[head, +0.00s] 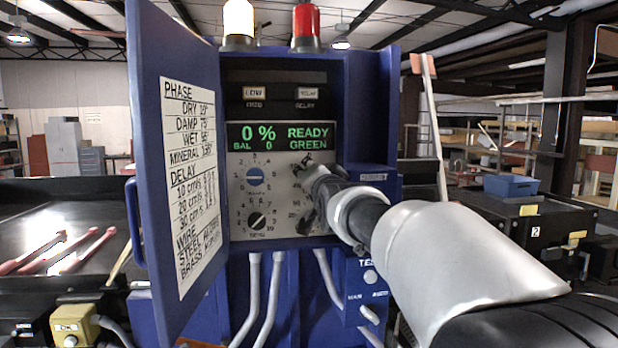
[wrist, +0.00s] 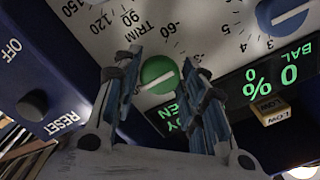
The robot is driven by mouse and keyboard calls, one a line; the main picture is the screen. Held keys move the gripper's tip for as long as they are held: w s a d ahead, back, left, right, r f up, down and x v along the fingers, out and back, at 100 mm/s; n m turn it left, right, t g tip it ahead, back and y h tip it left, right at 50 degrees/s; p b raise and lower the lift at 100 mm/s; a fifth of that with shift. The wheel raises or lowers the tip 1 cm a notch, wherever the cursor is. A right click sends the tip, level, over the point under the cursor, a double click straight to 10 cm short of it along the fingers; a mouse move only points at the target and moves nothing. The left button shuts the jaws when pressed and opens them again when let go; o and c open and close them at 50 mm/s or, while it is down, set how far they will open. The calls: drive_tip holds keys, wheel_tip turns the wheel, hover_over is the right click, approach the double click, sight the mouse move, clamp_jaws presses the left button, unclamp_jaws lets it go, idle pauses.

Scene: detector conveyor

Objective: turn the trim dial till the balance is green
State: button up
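The trim dial is a round knob with a green face and a pale pointer line, seen in the wrist view (wrist: 158,76) beside the TRIM lettering. My gripper (wrist: 161,62) has one finger on each side of it, with small gaps showing, so it looks open around the dial and not clamped. In the head view my gripper (head: 306,192) is at the right of the grey panel and hides the dial. The display (head: 281,137) is lit green and reads 0 %, READY, BAL 0, GREEN.
A blue dial (head: 255,176) and a black dial (head: 256,221) sit left of my gripper on the panel. The open blue door (head: 146,60) with a settings card stands at the left. A RESET button (wrist: 32,105) shows in the wrist view.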

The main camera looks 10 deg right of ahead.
drive_tip(key=o, duration=0.3)
drive_tip(key=shift+s, duration=0.1)
drive_tip(key=s, duration=1.2)
drive_tip(key=shift+w, duration=0.1)
drive_tip(key=s+f+n+g+b, duration=0.4)
drive_tip(key=s+f+n+g, duration=0.4)
drive_tip(key=s+f, duration=2.7)
drive_tip(key=f+g, duration=0.1)
drive_tip(key=g, duration=0.4)
drive_tip(key=shift+n, duration=0.4)
